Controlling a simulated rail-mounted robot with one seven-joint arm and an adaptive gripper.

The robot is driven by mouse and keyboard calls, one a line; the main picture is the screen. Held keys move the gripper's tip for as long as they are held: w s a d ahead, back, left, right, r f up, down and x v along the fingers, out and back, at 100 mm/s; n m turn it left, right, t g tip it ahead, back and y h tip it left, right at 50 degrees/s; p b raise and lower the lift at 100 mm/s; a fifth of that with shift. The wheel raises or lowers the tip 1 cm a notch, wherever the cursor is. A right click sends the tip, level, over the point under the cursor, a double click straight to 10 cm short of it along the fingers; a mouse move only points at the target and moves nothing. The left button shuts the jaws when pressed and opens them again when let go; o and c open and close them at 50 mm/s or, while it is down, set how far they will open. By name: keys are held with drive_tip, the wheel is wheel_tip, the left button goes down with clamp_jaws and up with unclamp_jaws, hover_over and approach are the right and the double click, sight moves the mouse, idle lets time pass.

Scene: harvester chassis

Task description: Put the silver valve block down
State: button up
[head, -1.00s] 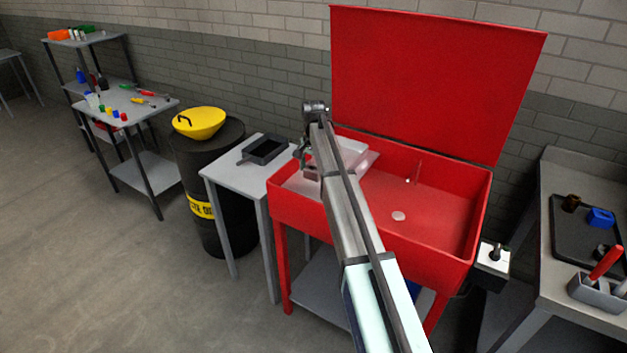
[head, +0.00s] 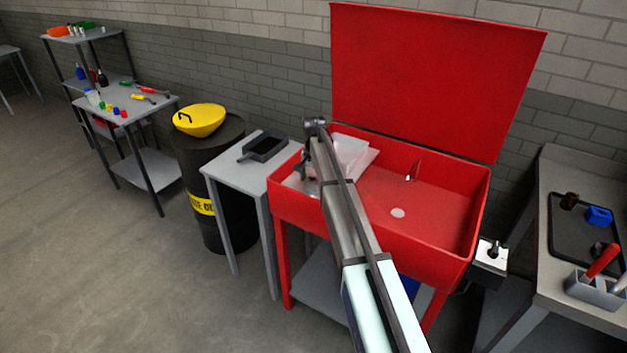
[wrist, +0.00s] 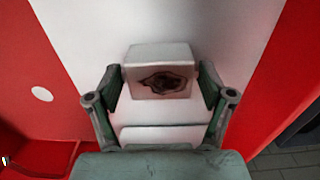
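In the wrist view the silver valve block (wrist: 160,55) is a pale, boxy piece with a dark brown stained hollow in its face. My gripper (wrist: 160,88) has one finger on each side of it, close against its sides. Below the block is a pale grey-white flat surface (wrist: 75,30); I cannot tell whether the block touches it. In the head view my gripper (head: 312,165) is over the left part of the red wash basin (head: 440,205), above the pale shelf (head: 298,184). My arm hides much of the block there.
The basin's red lid (head: 435,80) stands open behind. A round pale drain (head: 398,213) lies in the clear basin floor to the right. A small table with a black tray (head: 266,147) stands left of the basin, beside a black drum (head: 225,150). A workbench (head: 575,275) is at the right.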

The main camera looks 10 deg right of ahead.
sight(313, 179)
drive_tip(key=o, duration=0.3)
wheel_tip(313, 179, up, 12)
drive_tip(key=b, duration=0.2)
drive_tip(key=shift+r, duration=0.2)
idle(0.4)
